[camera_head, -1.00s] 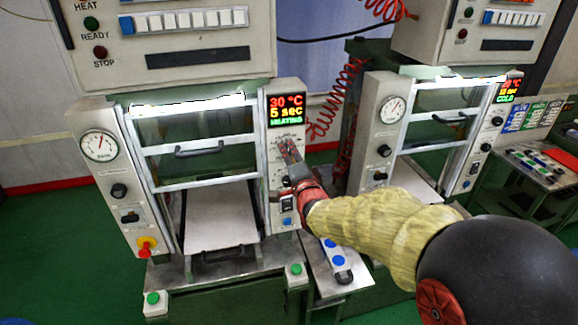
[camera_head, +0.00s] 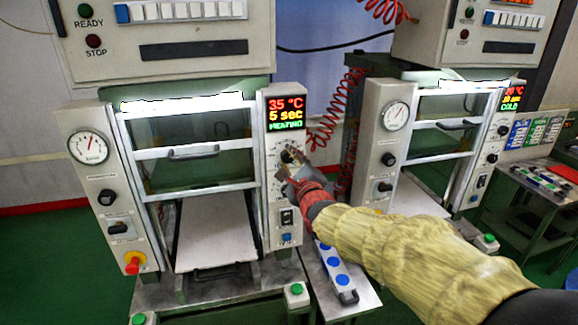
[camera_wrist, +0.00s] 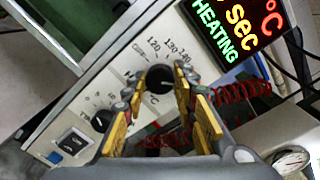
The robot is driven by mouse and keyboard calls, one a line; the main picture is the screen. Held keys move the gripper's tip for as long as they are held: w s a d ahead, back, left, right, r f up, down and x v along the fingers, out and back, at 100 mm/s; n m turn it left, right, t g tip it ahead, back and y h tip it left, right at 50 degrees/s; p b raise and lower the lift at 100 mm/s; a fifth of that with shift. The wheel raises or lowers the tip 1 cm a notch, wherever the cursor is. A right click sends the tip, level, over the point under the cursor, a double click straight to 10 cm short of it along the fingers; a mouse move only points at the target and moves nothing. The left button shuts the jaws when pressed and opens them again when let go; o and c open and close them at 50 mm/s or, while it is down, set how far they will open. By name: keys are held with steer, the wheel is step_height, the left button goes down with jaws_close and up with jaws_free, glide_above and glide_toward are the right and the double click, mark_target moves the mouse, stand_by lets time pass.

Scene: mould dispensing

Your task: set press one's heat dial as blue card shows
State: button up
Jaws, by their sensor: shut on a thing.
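Press one (camera_head: 263,180) is the nearer press on the left. Its display (camera_head: 286,109) reads 35 °C, 5 sec, HEATING. My gripper (camera_head: 289,166) is at the panel under this display. In the wrist view its two fingers stand on either side of the black heat dial (camera_wrist: 160,77), which has a °C mark and a scale with 120, 130 and 140 near it, and are shut on it. The dial's exact pointer setting is hard to tell. The blue card (camera_head: 517,134) stands at the far right; its text is too small to read.
A second smaller black dial (camera_wrist: 102,120) and a rocker switch (camera_wrist: 72,142) sit below on the same panel. A second press (camera_head: 394,150) stands to the right, with a coiled red hose (camera_head: 346,110) between the presses. Green and yellowish cards stand beside the blue one.

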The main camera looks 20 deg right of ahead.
steer(key=shift+m+b, duration=0.3)
steer(key=shift+m, duration=0.9)
steer(key=o, duration=1.2)
steer(key=shift+c, duration=0.2)
steer(key=s, duration=1.2)
steer(key=shift+d, duration=0.2)
